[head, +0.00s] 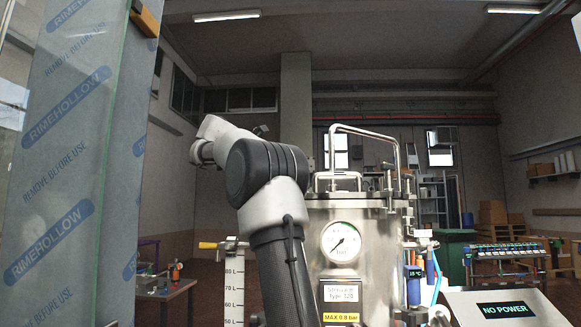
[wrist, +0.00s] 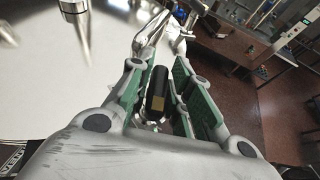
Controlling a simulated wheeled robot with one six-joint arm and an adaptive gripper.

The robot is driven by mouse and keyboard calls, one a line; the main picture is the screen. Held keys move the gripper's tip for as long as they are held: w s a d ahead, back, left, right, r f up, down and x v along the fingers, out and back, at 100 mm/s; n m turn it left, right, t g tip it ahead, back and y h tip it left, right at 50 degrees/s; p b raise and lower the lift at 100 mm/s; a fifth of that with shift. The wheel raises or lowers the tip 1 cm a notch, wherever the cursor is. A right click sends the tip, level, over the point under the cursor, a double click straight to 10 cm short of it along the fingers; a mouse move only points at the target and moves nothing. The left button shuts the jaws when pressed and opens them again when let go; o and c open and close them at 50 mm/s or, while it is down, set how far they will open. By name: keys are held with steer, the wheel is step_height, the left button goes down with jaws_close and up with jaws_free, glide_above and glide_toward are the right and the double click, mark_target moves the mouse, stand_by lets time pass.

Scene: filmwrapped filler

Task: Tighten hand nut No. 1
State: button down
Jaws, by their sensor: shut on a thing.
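My gripper (wrist: 158,72) shows in the wrist view, its green-padded fingers closed in on a dark, rounded piece with a brass-coloured patch (wrist: 156,90). This looks like a hand nut, but no number is readable on it. Bright metal parts (wrist: 150,38) lie just beyond the fingertips, beside the shiny round lid (wrist: 40,75). In the head view the steel vessel (head: 375,255) stands upright behind my arm. The gripper and the nut cannot be made out there.
A bent-pipe handle (head: 365,130) rises above the vessel lid. A pressure gauge (head: 341,241) is on its front. A wrapped glass panel (head: 70,160) stands close on the left. A "NO POWER" display box (head: 508,308) is at lower right. Red floor (wrist: 285,115) is open beside the vessel.

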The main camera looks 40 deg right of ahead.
steer(key=c, duration=1.4)
jaws_free()
